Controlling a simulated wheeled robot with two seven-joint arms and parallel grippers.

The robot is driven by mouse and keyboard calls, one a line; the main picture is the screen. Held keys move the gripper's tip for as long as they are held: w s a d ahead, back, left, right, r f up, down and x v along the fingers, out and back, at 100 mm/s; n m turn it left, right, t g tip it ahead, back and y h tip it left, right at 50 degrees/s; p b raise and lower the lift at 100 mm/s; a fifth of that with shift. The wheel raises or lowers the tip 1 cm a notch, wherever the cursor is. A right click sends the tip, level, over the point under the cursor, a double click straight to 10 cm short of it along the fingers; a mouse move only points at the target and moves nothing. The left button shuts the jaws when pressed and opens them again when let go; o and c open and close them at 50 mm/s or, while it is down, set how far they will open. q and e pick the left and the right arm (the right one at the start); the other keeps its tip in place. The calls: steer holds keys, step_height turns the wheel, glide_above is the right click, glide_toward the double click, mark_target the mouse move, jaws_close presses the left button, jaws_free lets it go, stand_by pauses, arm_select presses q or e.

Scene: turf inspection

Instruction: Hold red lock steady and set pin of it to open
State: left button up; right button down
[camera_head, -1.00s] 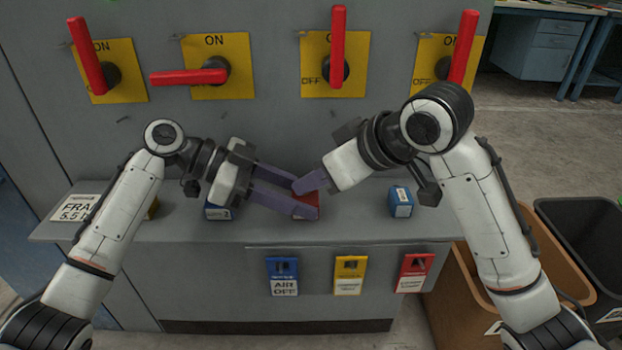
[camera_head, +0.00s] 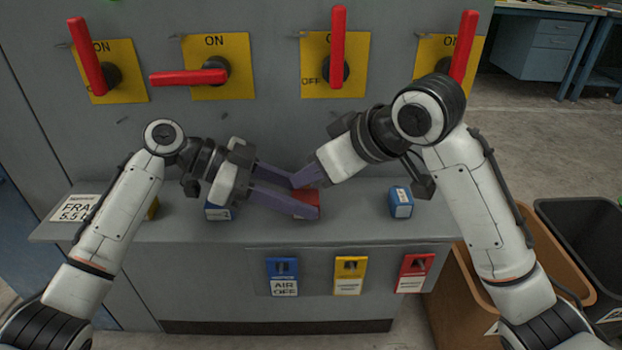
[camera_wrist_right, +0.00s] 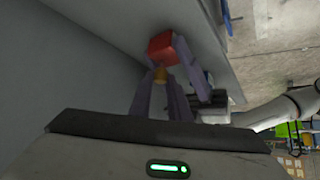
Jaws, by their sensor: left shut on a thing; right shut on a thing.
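The red lock (camera_head: 309,197) is on the grey ledge, partly hidden by my grippers; its red body also shows in the right wrist view (camera_wrist_right: 162,46). My left gripper (camera_head: 304,198) reaches in from the left and is shut on the red lock, one finger on each side. My right gripper (camera_head: 303,179) comes down from the upper right, its fingertips at the lock's back left. In the right wrist view a small brass-yellow piece, seemingly the pin (camera_wrist_right: 160,75), lies between my right fingers, which are shut on it. The pin's exact setting cannot be told.
Blue locks stand on the ledge (camera_head: 350,230) left (camera_head: 218,211) and right (camera_head: 400,202) of the grippers. Red switch handles (camera_head: 338,47) stick out above. Blue, yellow and red tag holders (camera_head: 349,276) hang on the front. Bins (camera_head: 540,260) stand at lower right.

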arm_select(q)
steer(key=shift+f, duration=0.15)
arm_select(e)
steer(key=c, duration=1.9)
jaws_free()
steer(key=shift+r, duration=0.15)
steer(key=v, duration=1.2)
arm_select(q)
steer(key=o, duration=0.9)
